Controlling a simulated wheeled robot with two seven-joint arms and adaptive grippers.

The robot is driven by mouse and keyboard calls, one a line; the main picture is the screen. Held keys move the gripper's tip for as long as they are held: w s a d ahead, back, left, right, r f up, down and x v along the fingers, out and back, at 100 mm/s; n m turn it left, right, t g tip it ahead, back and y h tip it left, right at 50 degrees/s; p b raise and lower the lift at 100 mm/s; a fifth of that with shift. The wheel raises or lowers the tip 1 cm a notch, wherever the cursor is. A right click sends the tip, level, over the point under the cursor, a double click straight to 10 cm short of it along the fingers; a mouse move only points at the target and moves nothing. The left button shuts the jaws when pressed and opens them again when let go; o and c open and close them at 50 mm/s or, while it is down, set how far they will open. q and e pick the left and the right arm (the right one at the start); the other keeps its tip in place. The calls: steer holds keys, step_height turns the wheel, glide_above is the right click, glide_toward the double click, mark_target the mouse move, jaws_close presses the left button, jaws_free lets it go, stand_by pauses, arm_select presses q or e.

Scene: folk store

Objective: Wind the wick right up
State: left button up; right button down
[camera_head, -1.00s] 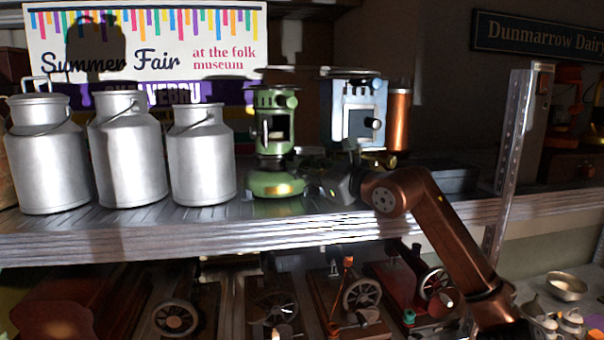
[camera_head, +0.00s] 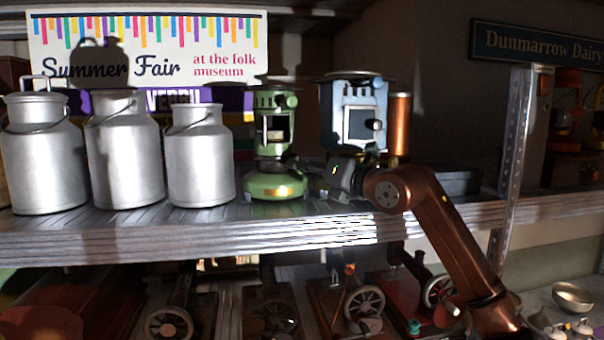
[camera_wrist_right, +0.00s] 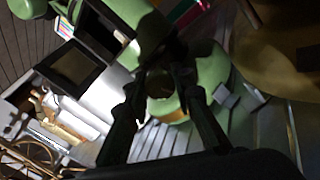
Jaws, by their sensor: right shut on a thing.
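A green stove (camera_head: 274,186) stands upright on the shelf, with a round base and a burner body with a window. It also shows in the right wrist view (camera_wrist_right: 206,72), tilted by the camera angle. My right gripper (camera_head: 318,180) is at the right side of this stove, low, just above its base. In the right wrist view its two dark fingers (camera_wrist_right: 160,88) close in at a small dark round part at the stove's stem, which looks like the wick knob. The fingers mostly hide the knob, and the wick cannot be made out. My left gripper is out of view.
A blue stove (camera_head: 361,112) and a copper cylinder (camera_head: 398,122) stand just behind my right wrist. Three metal milk churns (camera_head: 200,158) stand to the left. The shelf's front edge (camera_head: 200,240) runs below. Sewing machines fill the lower shelf.

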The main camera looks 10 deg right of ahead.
steer(key=m+b, duration=0.1)
steer(key=m, duration=0.3)
steer(key=shift+f+m+b, duration=0.15)
steer(key=shift+m+b, duration=0.15)
steer(key=shift+m, duration=0.4)
steer(key=c, duration=1.6)
jaws_free()
steer(key=v, duration=1.2)
